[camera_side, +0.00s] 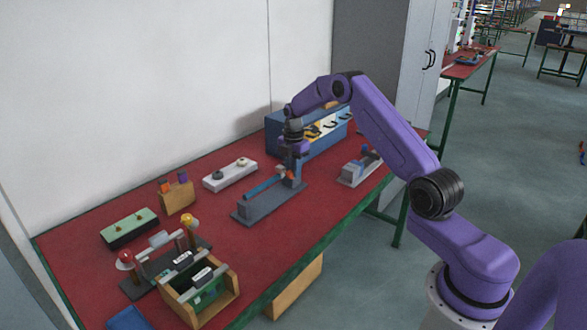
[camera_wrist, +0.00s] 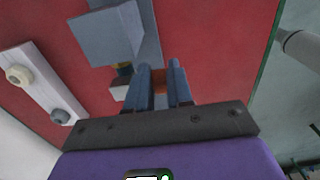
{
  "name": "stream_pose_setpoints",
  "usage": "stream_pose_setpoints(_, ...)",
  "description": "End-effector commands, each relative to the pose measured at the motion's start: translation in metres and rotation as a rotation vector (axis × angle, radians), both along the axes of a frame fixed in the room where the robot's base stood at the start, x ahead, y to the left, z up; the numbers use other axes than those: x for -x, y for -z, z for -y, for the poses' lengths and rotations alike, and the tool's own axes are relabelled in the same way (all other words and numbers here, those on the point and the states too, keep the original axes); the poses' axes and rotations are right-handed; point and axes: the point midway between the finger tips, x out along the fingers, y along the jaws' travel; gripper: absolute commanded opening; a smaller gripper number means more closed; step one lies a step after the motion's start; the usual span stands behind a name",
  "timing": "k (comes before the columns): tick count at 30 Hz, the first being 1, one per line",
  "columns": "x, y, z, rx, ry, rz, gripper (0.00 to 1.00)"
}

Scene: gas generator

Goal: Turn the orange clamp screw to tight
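A fixture with a dark grey base (camera_side: 262,208), a blue bar (camera_side: 264,188) and a grey upright stands mid-table in the side view. My gripper (camera_side: 294,160) is down at the right end of this fixture, pointing downward. In the wrist view the two blue fingers of my gripper (camera_wrist: 160,82) stand close together. A dull orange-brown piece (camera_wrist: 158,84) shows between and behind them; it may be the clamp screw. I cannot tell if the fingers touch it. A grey-blue block (camera_wrist: 108,36) of the fixture lies just ahead of the fingers. The screw's turn position is hidden.
A white strip with two knobs (camera_side: 230,174) lies left of the fixture. A blue tool box (camera_side: 285,138) stands behind, and a grey device (camera_side: 356,172) to the right. A wooden block (camera_side: 177,197) and a wooden box (camera_side: 228,292) stand further left. Red table (camera_side: 320,212) is clear in front.

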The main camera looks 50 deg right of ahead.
Motion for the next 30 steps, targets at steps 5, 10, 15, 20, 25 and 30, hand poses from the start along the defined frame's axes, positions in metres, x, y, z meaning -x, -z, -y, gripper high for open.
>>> stream_pose_setpoints(5, 0.0007, 0.0021, 0.003, -0.072, 0.005, -0.006, 0.0)
stream_pose_setpoints(10, 0.0004, 0.0043, 0.0056, -0.196, 0.004, -0.006, 0.0)
stream_pose_setpoints(15, 0.0002, 0.0046, 0.0056, -0.269, -0.001, -0.004, 0.0)
stream_pose_setpoints(20, 0.0003, 0.0041, 0.0053, -0.278, -0.003, -0.004, 0.0)
stream_pose_setpoints(25, 0.0003, 0.004, 0.0053, -0.276, -0.003, -0.004, 0.24)
stream_pose_setpoints(30, 0.0001, 0.004, 0.0052, -0.276, -0.003, -0.003, 0.32)
